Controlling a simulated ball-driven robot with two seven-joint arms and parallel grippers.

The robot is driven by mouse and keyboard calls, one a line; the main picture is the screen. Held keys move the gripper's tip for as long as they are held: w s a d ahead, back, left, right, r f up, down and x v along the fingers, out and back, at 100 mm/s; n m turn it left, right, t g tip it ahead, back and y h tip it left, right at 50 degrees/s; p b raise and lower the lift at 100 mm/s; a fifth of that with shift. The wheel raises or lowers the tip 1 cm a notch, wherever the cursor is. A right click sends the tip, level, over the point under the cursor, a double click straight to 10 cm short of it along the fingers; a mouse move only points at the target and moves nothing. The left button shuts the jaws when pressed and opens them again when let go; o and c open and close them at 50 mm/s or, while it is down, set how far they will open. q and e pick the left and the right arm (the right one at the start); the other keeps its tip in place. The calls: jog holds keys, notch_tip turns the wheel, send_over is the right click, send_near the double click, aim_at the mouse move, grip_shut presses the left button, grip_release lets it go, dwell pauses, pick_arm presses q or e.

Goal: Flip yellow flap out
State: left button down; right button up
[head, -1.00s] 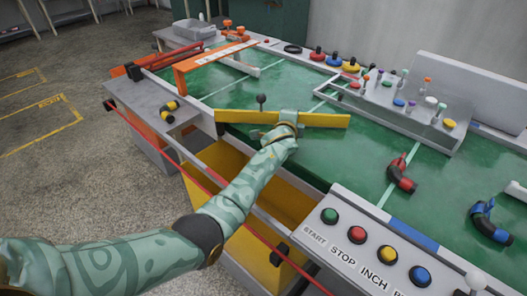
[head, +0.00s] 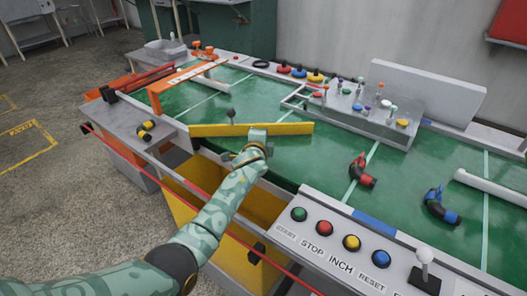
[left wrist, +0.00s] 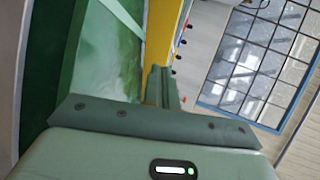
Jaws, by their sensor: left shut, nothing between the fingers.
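The yellow flap (head: 220,130) is a long narrow bar standing along the front edge of the green table, with a black knob behind it. In the left wrist view a yellow strip (left wrist: 160,35), likely the flap, runs up the picture. My left gripper (head: 257,134) is at the middle of the flap, on its near side, and hides a small part of it. Its fingers (left wrist: 164,86) are together with nothing seen between them; I cannot tell whether they touch the flap. My right gripper is not in view.
A yellow bin (head: 235,205) is open below the table edge. A red rail (head: 135,160) runs along the front. A button panel (head: 325,228) lies to the right. Red (head: 362,172) and blue (head: 440,207) hose elbows rest on the green top (head: 310,160).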

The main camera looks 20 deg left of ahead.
pick_arm(q)
jog(key=shift+p+v, duration=0.9)
jog(key=shift+v, duration=0.35)
jog(key=s, duration=0.1)
jog(key=s+d+p, duration=0.1)
jog(key=s, duration=0.1)
jog(key=s+d+r+p, duration=0.1)
jog(key=shift+s+d, duration=0.15)
jog(key=shift+s, duration=0.2)
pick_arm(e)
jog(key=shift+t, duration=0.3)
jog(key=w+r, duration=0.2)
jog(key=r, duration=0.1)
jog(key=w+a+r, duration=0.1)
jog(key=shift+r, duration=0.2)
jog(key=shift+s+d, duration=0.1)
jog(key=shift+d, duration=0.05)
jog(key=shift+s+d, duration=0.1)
